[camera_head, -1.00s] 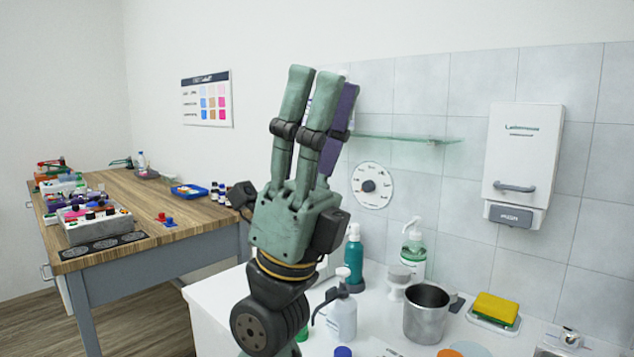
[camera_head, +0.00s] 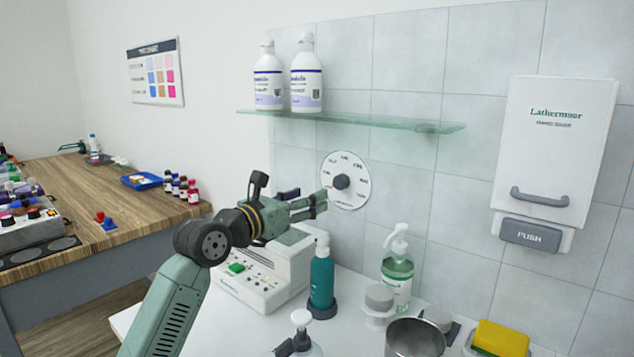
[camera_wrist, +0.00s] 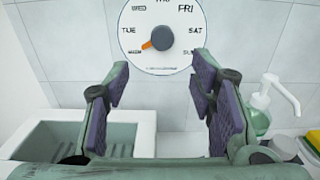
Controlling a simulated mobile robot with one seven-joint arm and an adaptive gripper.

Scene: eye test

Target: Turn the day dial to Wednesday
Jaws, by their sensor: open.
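The day dial (camera_head: 345,181) is a white disc with a dark round knob on the tiled wall, just right of my gripper in the head view. In the wrist view the dial (camera_wrist: 163,62) shows day names around its rim, its top cut off by the frame. The knob's orange pointer (camera_wrist: 147,45) points left and slightly down, toward the blurred label below TUE, which seems to be MON. My gripper (camera_wrist: 160,75) is open and empty, its purple-padded fingers apart below and either side of the knob. In the head view my gripper (camera_head: 322,203) points at the dial, apparently not touching the knob.
A glass shelf (camera_head: 380,123) with two white bottles is above the dial. A white machine (camera_head: 262,283), a teal bottle (camera_head: 321,280), a pump bottle (camera_head: 397,272) and a metal cup (camera_head: 415,338) stand below. A soap dispenser (camera_head: 553,150) hangs at right.

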